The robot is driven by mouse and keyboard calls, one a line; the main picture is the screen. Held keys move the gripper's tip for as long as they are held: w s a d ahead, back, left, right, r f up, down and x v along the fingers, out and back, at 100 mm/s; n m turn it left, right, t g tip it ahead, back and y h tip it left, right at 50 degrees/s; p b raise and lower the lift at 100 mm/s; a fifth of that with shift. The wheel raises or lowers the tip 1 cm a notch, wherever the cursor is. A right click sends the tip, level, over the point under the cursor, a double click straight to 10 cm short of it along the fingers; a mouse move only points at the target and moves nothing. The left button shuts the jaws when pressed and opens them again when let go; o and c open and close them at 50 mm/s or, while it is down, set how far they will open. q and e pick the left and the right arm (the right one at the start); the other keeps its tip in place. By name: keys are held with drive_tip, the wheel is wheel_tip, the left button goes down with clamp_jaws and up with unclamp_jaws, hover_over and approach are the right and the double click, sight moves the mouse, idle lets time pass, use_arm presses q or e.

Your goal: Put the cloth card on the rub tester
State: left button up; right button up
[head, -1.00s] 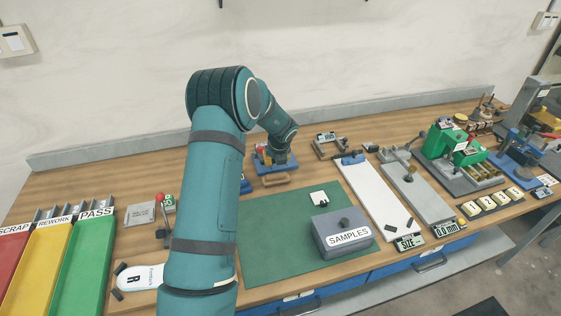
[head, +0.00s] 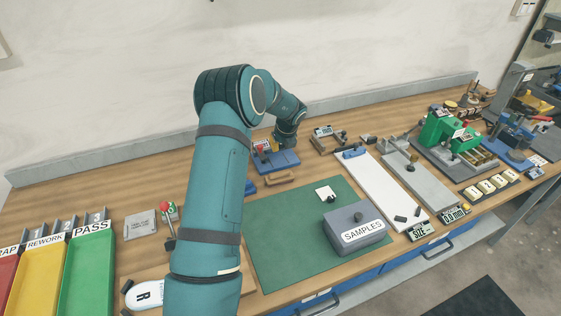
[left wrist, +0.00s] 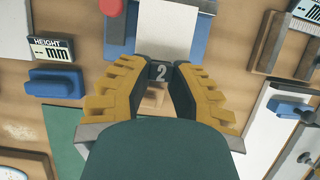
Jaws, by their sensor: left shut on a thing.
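My left gripper (left wrist: 160,75) is shut on the dark tab marked "2" of the cloth card (left wrist: 165,28), whose white sheet reaches out beyond the fingertips. In the left wrist view the sheet overlaps a blue base (left wrist: 203,38) with a red knob (left wrist: 112,8) beside it, which looks like the rub tester. I cannot tell whether the card touches the base. In the head view the left gripper (head: 284,143) is over the back right part of the rub tester (head: 285,160), and the held card is hidden. My right gripper is not in view.
A wooden piece (head: 280,178) lies in front of the tester. A white board (head: 375,185) and other fixtures stand to the right.

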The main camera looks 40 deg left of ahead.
sight(281, 164)
use_arm(q)
drive_tip(key=shift+f+b, duration=0.35)
drive_tip(key=shift+f, duration=3.45)
drive_tip(key=shift+f, duration=0.2)
drive_tip(key=o, duration=0.8)
drive_tip(key=shift+c, duration=0.2)
drive_tip(key=shift+r, duration=0.1)
drive_tip(key=shift+r, duration=0.25)
drive_tip(key=p+v, duration=0.1)
drive_tip(key=v, duration=1)
drive_tip(key=shift+d+r, duration=0.25)
drive_tip(key=shift+r, duration=0.1)
